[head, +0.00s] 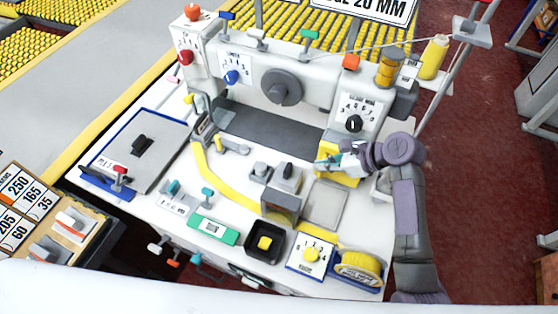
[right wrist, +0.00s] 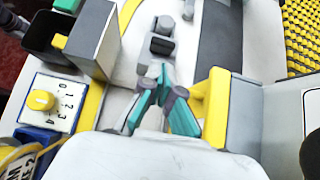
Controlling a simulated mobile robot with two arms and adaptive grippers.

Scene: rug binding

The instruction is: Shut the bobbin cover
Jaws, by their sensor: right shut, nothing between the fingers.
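My right gripper (head: 322,163) reaches in from the right over the machine bed. Its teal fingers show in the right wrist view (right wrist: 163,82); they are shut with nothing between them. A yellow upright piece (head: 346,178) stands just beside the fingers; in the right wrist view (right wrist: 216,100) it is to their right, with a grey panel behind it. I cannot tell for sure whether this is the bobbin cover. A grey flat plate (head: 326,206) lies nearer the front, beside a grey box (head: 280,208). My left gripper is not in view.
The white sewing machine (head: 315,75) with dials stands behind. In front are a black tray (head: 252,250) with a yellow block, a yellow-knobbed dial (head: 311,255) and a yellow spool (head: 360,266). A yellow strip (head: 222,185) curves across the white table to the left.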

